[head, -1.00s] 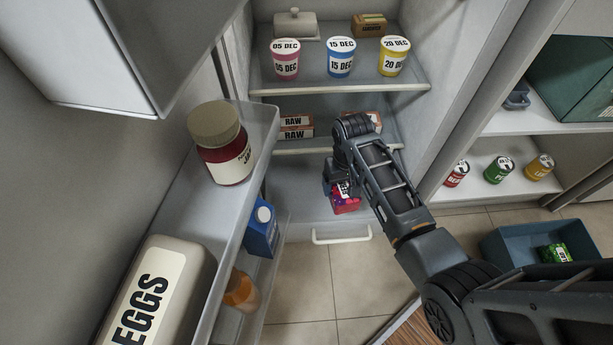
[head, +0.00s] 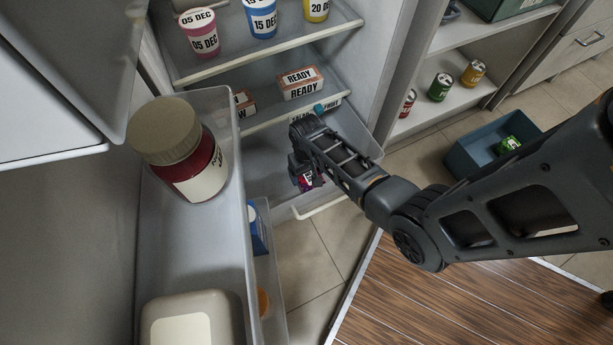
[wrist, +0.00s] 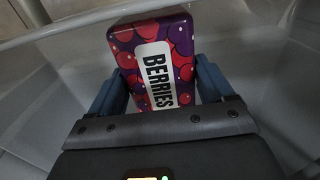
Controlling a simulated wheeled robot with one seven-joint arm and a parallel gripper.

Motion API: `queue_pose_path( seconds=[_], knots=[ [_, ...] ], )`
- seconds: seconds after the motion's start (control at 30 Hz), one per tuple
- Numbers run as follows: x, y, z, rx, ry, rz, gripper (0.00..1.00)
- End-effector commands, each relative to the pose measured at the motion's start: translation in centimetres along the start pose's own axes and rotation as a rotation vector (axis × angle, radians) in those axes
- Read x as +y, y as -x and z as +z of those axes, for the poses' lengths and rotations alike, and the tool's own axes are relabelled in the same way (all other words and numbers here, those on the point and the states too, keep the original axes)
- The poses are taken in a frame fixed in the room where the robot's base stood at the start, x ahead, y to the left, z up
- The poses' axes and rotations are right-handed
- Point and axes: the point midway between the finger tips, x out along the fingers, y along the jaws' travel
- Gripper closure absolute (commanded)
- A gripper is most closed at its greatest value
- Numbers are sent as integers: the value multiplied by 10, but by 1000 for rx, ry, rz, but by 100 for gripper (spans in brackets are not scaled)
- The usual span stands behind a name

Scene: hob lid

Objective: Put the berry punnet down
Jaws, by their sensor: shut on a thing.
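The berry punnet (wrist: 155,62) is a purple box with red berries and a white BERRIES label. In the wrist view it sits between the two blue fingers of my gripper (wrist: 160,90), which is shut on it. In the head view the punnet (head: 306,180) shows only in part beside my gripper (head: 303,160), inside the pulled-out drawer area at the bottom of the fridge. Grey drawer walls (wrist: 60,75) surround it in the wrist view. I cannot tell whether its underside touches the drawer floor.
The drawer's front handle (head: 325,208) is close below the punnet. A shelf with a READY box (head: 301,84) is above. The door rack holds a red jar (head: 195,170) at left. A blue crate (head: 474,150) stands on the floor at right.

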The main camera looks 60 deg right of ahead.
Motion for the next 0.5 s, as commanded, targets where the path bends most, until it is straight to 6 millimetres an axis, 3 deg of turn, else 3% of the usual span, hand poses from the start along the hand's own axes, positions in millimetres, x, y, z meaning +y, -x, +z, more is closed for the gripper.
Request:
queue_pose_path(
  seconds=[0.23,0.5],
  knots=[
    [0,-17,-1,2,0,0,58],
    [0,-54,-1,1,0,0,58]
  ],
)
